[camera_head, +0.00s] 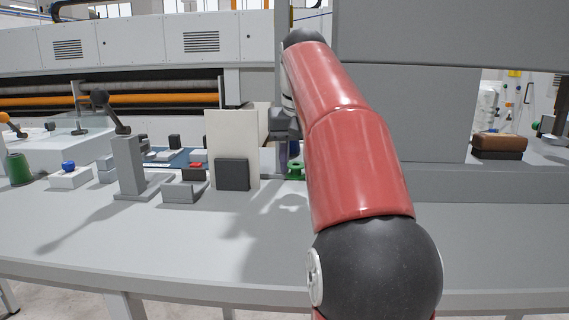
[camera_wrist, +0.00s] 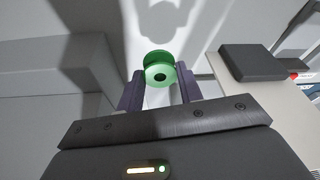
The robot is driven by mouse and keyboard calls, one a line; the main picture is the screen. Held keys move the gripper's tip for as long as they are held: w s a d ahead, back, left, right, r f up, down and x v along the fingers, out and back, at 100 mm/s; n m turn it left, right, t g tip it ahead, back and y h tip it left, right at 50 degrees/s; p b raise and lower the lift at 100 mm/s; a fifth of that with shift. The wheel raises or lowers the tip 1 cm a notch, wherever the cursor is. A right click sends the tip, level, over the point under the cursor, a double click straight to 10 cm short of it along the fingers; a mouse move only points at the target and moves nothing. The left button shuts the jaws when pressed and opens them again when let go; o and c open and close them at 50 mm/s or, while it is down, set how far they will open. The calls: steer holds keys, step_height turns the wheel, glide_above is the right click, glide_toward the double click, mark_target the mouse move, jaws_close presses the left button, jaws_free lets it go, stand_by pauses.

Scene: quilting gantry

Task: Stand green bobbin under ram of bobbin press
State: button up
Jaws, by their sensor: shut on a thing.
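The green bobbin (camera_head: 296,169) is mostly behind my red arm in the head view. In the wrist view the bobbin (camera_wrist: 160,66) sits between the two dark fingers of my gripper (camera_wrist: 158,84), its round flange with a dark centre hole facing the camera. My gripper (camera_head: 288,160) is shut on it, pointing down. I cannot tell whether the bobbin touches the table. A grey upright post with a ball-ended lever (camera_head: 129,163) stands on a flat base to the left, well apart from my gripper; it looks like the bobbin press, but its ram is not clear.
A cream upright board (camera_head: 246,130) with a dark block (camera_head: 233,175) stands just left of my gripper. A dark green cylinder (camera_head: 19,169) is far left. The front table (camera_head: 180,240) is clear.

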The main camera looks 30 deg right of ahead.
steer(key=w+d, duration=0.2)
steer(key=shift+w, duration=0.35)
steer(key=shift+f+b, duration=0.5)
steer(key=shift+f, duration=1.25)
steer(key=shift+f, duration=0.15)
steer(key=o, duration=1)
steer(key=shift+c, duration=0.2)
